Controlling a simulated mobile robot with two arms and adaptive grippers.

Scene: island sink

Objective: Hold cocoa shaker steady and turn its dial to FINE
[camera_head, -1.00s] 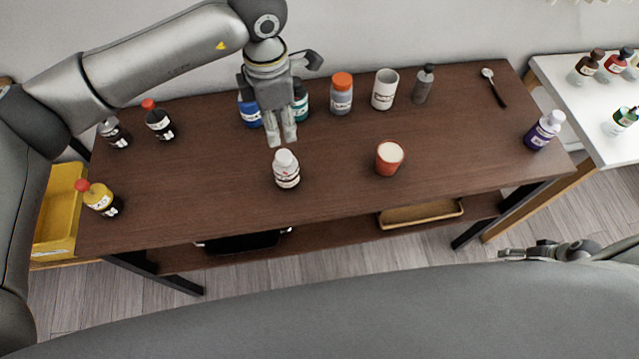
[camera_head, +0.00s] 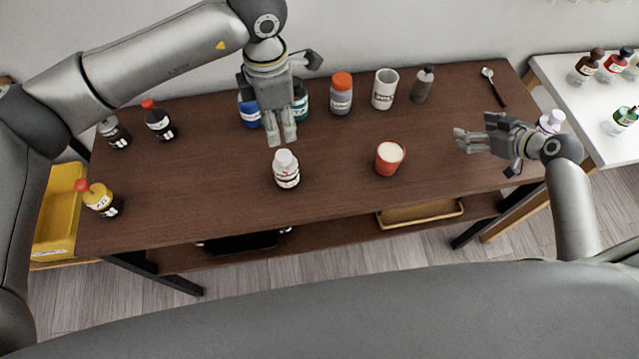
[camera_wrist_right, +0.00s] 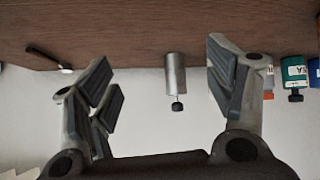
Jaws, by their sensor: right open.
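No label reads clearly as cocoa, so I cannot tell which container is the shaker, and no dial marking is legible. A small white-capped bottle (camera_head: 286,169) with a label stands upright near the table's middle. My left gripper (camera_head: 281,138) points down just behind it, apart from it; its fingers look close together, and their opening is unclear. An orange-red cup-shaped container (camera_head: 389,158) with a pale top stands to the right. My right gripper (camera_head: 466,141) is open and empty above the table's right part; its spread fingers show in the right wrist view (camera_wrist_right: 160,95).
Along the back stand an orange-capped jar (camera_head: 341,93), a white mug (camera_head: 384,90) and a grey bottle (camera_head: 422,84), also in the wrist view (camera_wrist_right: 175,75). A spoon (camera_head: 494,88) lies back right. A purple bottle (camera_head: 550,122) is partly behind my right arm. The table's front middle is clear.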

